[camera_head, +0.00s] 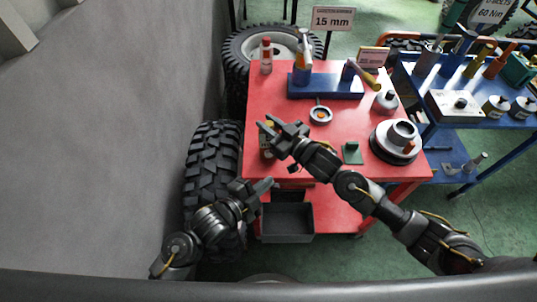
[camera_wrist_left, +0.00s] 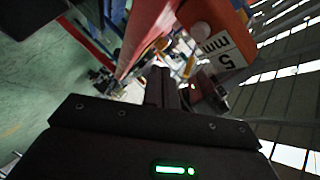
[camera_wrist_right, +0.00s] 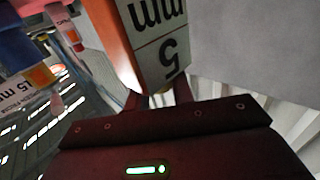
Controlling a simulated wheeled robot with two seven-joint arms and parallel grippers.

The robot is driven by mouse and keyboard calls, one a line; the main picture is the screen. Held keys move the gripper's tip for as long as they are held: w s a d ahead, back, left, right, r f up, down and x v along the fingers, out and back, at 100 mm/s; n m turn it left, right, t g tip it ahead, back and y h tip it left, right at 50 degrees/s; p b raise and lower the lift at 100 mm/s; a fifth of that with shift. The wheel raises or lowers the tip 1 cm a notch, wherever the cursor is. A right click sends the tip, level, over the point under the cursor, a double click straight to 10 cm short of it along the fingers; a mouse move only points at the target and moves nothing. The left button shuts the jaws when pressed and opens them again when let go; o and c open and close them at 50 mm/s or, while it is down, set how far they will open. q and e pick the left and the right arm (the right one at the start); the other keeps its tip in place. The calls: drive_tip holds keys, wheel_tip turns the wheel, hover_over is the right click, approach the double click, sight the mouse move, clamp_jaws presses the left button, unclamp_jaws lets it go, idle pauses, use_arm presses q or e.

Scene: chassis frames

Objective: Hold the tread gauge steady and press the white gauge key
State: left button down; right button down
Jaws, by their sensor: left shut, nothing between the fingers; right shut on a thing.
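The tread gauge is an orange block with a white label showing a 5 and mm, seen close up in the left wrist view (camera_wrist_left: 228,60) and the right wrist view (camera_wrist_right: 127,45). The round white gauge key (camera_wrist_left: 201,32) shows on its face in the left wrist view. My right gripper (camera_head: 268,126) is shut on the gauge at the table's left edge; in the head view its fingers and arm hide much of it. My left gripper (camera_head: 268,186) is shut and empty, lower and nearer, apart from the key.
The red table (camera_head: 345,165) carries a blue holder (camera_head: 325,86), a small round dial (camera_head: 320,114), a green block (camera_head: 352,153) and a grey hub-like part (camera_head: 396,142). A dark open bin (camera_head: 287,222) is below. A large tyre (camera_head: 212,165) stands left of the table.

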use_arm(q)
drive_tip(key=shift+w, duration=2.95)
drive_tip(key=shift+w, duration=0.8)
idle(0.3)
drive_tip(key=shift+s, duration=0.9)
drive_tip(key=s, duration=0.5)
idle(0.5)
